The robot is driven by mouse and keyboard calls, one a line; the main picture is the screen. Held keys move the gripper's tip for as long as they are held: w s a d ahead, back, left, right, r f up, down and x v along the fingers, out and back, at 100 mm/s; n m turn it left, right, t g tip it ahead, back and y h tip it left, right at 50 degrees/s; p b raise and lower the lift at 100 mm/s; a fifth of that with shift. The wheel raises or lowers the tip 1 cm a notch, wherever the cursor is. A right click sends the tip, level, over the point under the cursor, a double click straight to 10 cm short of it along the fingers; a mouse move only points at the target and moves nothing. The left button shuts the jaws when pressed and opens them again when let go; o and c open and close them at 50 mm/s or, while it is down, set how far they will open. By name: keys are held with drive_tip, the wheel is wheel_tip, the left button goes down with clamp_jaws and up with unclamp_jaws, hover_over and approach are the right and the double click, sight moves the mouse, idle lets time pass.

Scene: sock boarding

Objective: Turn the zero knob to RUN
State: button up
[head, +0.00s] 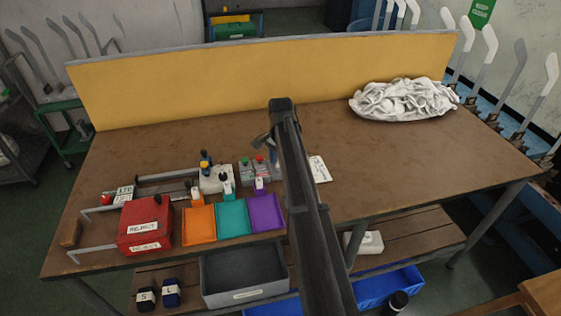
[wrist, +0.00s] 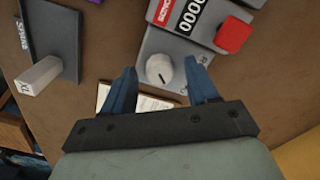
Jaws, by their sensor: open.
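The zero knob (wrist: 158,69) is a round white knob with a short dark mark, on a grey panel (wrist: 150,42) in the wrist view. The panel's small lettering near the knob is too blurred to read. My gripper (wrist: 161,66) is open, with one blue finger on each side of the knob in the picture. Gaps show between the fingers and the knob; I cannot tell the height between them. In the head view my gripper (head: 266,143) is over the middle of the table, and my arm covers part of what lies beneath; the knob is not distinguishable there.
Beside the knob are a counter reading 0000 (wrist: 190,15) and a red button (wrist: 233,35). A paper card (wrist: 150,101) lies near the fingers. Orange (head: 198,226), teal (head: 233,219) and purple (head: 266,213) trays and a red box (head: 146,224) stand left. The table's right is mostly clear.

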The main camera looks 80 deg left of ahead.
drive_tip(key=c, duration=1)
drive_tip(key=shift+c, duration=0.2)
drive_tip(key=shift+n, duration=0.3)
drive_tip(key=n, duration=0.3)
drive_tip(key=shift+n, duration=0.4)
drive_tip(key=n, duration=0.4)
drive_tip(key=shift+n, duration=0.3)
drive_tip(key=n, duration=0.4)
drive_tip(key=shift+n, duration=2.5)
